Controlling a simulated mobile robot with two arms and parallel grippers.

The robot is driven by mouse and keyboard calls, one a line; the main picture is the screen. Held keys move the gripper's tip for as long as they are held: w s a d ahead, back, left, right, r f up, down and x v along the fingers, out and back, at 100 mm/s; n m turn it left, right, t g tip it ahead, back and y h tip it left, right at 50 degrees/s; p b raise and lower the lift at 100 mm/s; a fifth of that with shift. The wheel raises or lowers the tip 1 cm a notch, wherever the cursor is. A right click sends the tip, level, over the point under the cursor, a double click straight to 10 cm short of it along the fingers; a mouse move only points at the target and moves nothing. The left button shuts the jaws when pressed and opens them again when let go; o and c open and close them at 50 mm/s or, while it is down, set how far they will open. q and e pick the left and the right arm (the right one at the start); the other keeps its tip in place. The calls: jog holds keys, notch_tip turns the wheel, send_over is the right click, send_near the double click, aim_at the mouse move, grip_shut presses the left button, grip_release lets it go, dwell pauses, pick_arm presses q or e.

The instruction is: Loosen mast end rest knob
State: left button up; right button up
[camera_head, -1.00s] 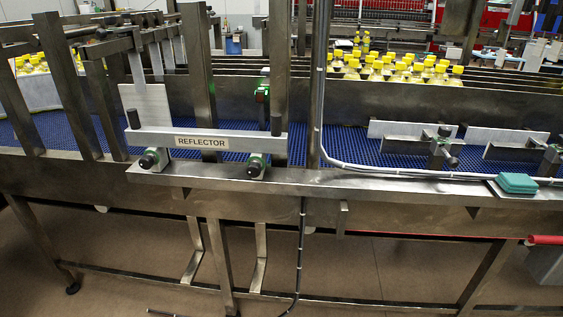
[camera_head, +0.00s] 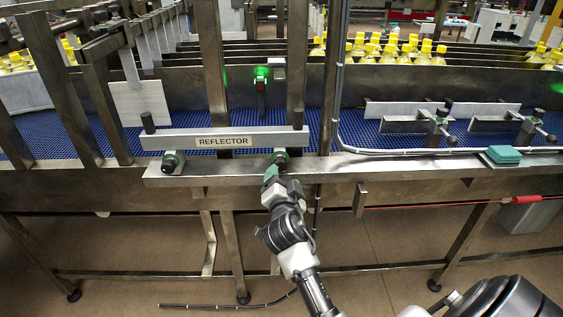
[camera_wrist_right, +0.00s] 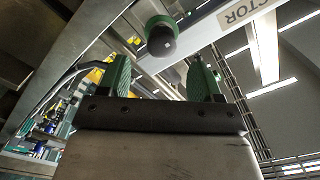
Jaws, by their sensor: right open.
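The bar labelled REFLECTOR (camera_head: 190,142) lies along the conveyor's front edge, with a black-and-green knob at each end. The left knob (camera_head: 170,162) is fully in sight. The right knob (camera_head: 281,157) is partly covered by my right gripper (camera_head: 271,176), which is just in front of and below it. In the right wrist view, the open green fingers (camera_wrist_right: 160,78) stand apart. The black round knob (camera_wrist_right: 162,41) with its green collar is ahead of them, roughly centred on the gap and not between the fingers. No label says which knob is the mast end one. My left gripper is out of sight.
A steel ledge (camera_head: 400,168) runs along the front, with a teal block (camera_head: 503,155) on it. Steel uprights (camera_head: 213,75) rise behind the bar. Two more clamp knobs (camera_head: 441,113) stand on the right. Yellow-capped bottles (camera_head: 395,52) are farther back. The floor in front is open.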

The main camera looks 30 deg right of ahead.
aim_at(281, 167)
jog(key=p+x, duration=0.1)
jog(key=x, duration=0.3)
jog(key=shift+w+r, duration=0.1)
jog(key=shift+w, duration=0.25)
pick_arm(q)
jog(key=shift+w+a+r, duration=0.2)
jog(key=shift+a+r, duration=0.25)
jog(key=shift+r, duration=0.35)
pick_arm(e)
jog(key=shift+w+d, duration=0.45)
jog(key=shift+w, duration=0.1)
jog(key=shift+c, duration=0.3)
jog(key=c, duration=0.9)
jog(key=shift+o, duration=0.2)
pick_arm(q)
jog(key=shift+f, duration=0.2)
pick_arm(e)
jog(key=shift+n, duration=0.3)
